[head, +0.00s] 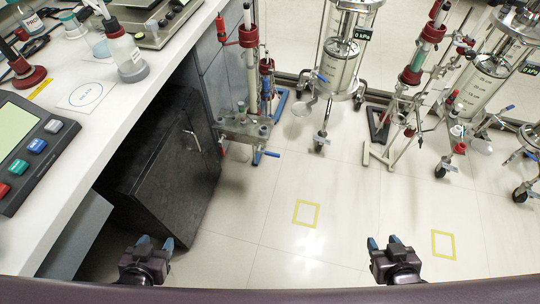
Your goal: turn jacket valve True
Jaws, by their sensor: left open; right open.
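Several small blue valve handles show on the column equipment in the head view; I cannot tell which one is the jacket valve. One blue handle (268,154) sticks out low on the left stand. My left gripper (155,242) is open and empty at the lower left. My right gripper (383,242) is open and empty at the lower right. Both are well apart from the handles.
A white bench (120,105) with a keypad device (28,150) and bottles runs along the left. A black cabinet (165,150) stands under it. Another column stand (415,75) and a wheeled vessel (480,85) are at right. The floor between is clear, with yellow squares (316,214).

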